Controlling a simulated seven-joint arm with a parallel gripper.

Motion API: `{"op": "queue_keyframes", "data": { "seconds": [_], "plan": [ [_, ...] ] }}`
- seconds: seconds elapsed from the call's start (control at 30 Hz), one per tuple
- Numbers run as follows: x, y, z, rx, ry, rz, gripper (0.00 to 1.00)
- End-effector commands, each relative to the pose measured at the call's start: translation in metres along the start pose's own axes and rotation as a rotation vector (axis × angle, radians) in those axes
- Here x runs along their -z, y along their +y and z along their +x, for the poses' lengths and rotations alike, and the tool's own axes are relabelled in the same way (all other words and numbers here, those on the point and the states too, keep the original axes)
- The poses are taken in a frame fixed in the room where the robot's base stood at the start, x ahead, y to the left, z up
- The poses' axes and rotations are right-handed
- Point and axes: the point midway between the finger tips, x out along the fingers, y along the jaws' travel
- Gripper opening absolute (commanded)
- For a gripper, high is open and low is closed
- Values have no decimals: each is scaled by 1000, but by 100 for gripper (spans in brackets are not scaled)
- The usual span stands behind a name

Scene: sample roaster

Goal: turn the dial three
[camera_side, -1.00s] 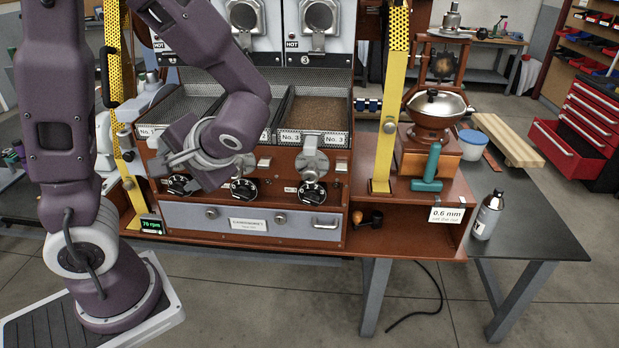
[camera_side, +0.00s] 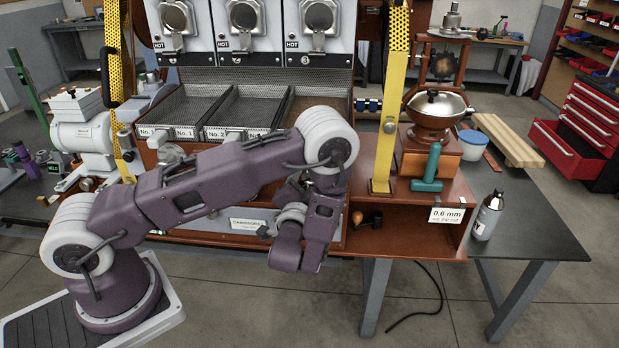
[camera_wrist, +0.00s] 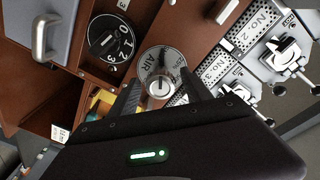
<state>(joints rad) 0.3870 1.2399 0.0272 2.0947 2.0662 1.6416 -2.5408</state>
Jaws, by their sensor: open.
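Dial three (camera_wrist: 110,40) is a round black dial marked 0, 1, 2, 3, under a small "3" label on the brown panel. It shows at the upper left of the wrist view. I cannot clearly read its setting. My gripper (camera_wrist: 160,84) is open, its two dark fingers apart, to the lower right of the dial in that view. The silver AIR knob (camera_wrist: 159,62) appears between the fingertips; I cannot tell whether they touch it. In the side view my arm hides the dial, and the fingertips are not clear.
A grey drawer handle (camera_wrist: 42,38) sticks out beside the dial. Label plates and silver latches (camera_wrist: 284,52) line the panel's other side.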

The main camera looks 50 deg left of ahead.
Motion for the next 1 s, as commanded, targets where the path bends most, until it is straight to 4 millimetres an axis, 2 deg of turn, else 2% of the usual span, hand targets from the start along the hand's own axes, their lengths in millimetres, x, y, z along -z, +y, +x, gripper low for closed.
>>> {"op": "queue_keyframes", "data": {
  "seconds": [0.27,0.5,0.57,0.77,1.0],
  "plan": [
    [0,0,3,0,-1,1,55],
    [0,0,3,0,-2,1,8],
    [0,0,3,0,-2,1,0],
    [0,0,3,0,-3,14,0],
    [0,-1,2,-7,-9,118,0]
  ]
}}
